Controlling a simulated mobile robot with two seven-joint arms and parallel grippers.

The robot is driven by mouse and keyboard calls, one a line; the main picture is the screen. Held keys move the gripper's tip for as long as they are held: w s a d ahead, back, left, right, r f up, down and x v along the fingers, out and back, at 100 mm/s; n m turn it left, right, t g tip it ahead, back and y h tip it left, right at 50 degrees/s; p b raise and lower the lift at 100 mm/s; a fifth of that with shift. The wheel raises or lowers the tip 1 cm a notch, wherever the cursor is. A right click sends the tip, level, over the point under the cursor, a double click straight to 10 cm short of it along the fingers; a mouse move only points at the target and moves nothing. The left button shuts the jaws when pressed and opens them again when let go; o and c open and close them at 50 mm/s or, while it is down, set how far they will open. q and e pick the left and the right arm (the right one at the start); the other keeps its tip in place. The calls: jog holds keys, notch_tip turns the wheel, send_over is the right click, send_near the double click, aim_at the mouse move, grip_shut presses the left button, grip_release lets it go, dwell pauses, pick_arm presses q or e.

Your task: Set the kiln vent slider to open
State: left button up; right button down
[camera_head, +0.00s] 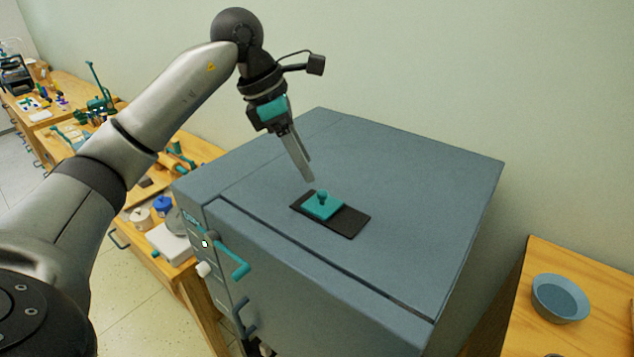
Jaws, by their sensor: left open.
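The kiln (410,192) is a large blue-grey box with a flat top. On its top lies a dark vent plate (349,223). A teal vent slider (318,208) with a small round knob (323,197) sits over the left part of the plate, and the right part of the plate is bare. My left gripper (308,178) points down above the slider, a little up and left of the knob in the picture. Its jaws are open with nothing between them, and it looks apart from the knob. My right gripper is not in view.
The kiln's front has a teal handle (233,262). A wooden bench with tools and jars, including a blue jar (162,205), runs along the left. A wooden table at the right holds a blue-grey bowl (560,298). The kiln top around the plate is clear.

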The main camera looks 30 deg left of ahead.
aim_at(321, 192)
pick_arm(q)
jog(key=shift+p+x, duration=0.35)
jog(key=shift+x, duration=2.8)
grip_shut()
